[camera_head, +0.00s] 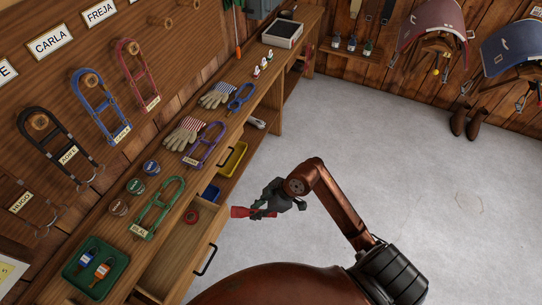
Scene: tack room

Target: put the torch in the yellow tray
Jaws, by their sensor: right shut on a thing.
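My right gripper (262,207) is shut on a red torch (240,212), which sticks out to the left from the jaws. It is held in the air over the floor, just right of the bench and the open drawer. The yellow tray (241,152) is on a lower level at the bench's front, up and left of the gripper, partly hidden by the bench edge and a drawer handle. The torch is apart from the tray. My left gripper is not in view.
A wooden drawer (172,262) stands open at the near end of the bench. A blue tray (211,194) lies below the yellow one in the picture. Halters, gloves and a green tray (75,282) lie on the bench top. The grey floor (400,150) is mostly clear; boots (470,122) stand at the far right.

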